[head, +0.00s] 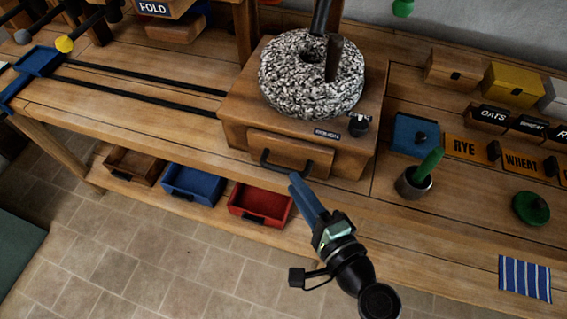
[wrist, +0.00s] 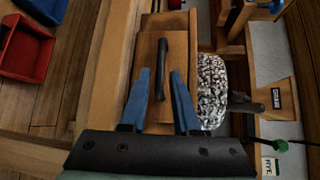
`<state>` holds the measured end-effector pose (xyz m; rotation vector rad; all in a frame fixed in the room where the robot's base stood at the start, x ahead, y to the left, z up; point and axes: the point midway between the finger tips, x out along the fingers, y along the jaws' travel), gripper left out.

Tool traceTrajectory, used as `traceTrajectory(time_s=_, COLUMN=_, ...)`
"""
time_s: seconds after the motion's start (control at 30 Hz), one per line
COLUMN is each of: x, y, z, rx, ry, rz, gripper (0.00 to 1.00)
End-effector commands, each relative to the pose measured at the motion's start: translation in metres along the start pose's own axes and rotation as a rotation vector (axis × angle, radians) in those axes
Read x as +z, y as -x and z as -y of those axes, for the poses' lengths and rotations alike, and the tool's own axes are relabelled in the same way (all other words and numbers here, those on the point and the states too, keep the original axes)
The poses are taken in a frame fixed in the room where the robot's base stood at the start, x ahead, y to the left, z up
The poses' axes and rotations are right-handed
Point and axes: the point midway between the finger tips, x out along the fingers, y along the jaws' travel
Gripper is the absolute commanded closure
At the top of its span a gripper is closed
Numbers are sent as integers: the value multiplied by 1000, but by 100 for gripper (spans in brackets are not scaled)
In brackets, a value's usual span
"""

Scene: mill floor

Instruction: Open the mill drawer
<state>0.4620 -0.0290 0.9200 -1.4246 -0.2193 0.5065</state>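The mill is a wooden box (head: 237,112) with a speckled round stone (head: 300,95) on top, standing on the bench. Its drawer (head: 285,147) is in the front face, with a dark bar handle (head: 284,167). In the head view the drawer looks closed or nearly so. My gripper (head: 300,188) has blue fingers and is just in front of the handle, to its lower right. In the wrist view the fingers of my gripper (wrist: 157,80) are apart, with the handle (wrist: 161,68) showing between their tips and the drawer front (wrist: 146,58) behind it. I cannot tell if they touch it.
Brown (head: 136,165), blue (head: 195,182) and red (head: 262,203) bins sit on the low shelf. A metal cup with a green handle (head: 414,182) and a blue box (head: 413,134) stand right of the mill. The floor in front is clear.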

Motion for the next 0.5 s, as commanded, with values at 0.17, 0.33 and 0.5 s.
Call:
traceTrajectory(time_s=0.17, x=0, y=-34, z=1, rx=1, ry=1, rz=2, gripper=70)
traceTrajectory(time_s=0.33, x=0, y=-52, z=1, rx=0, ry=1, rz=2, gripper=70)
traceTrajectory(time_s=0.5, x=0, y=-58, z=0, rx=0, ry=1, rz=-1, gripper=70)
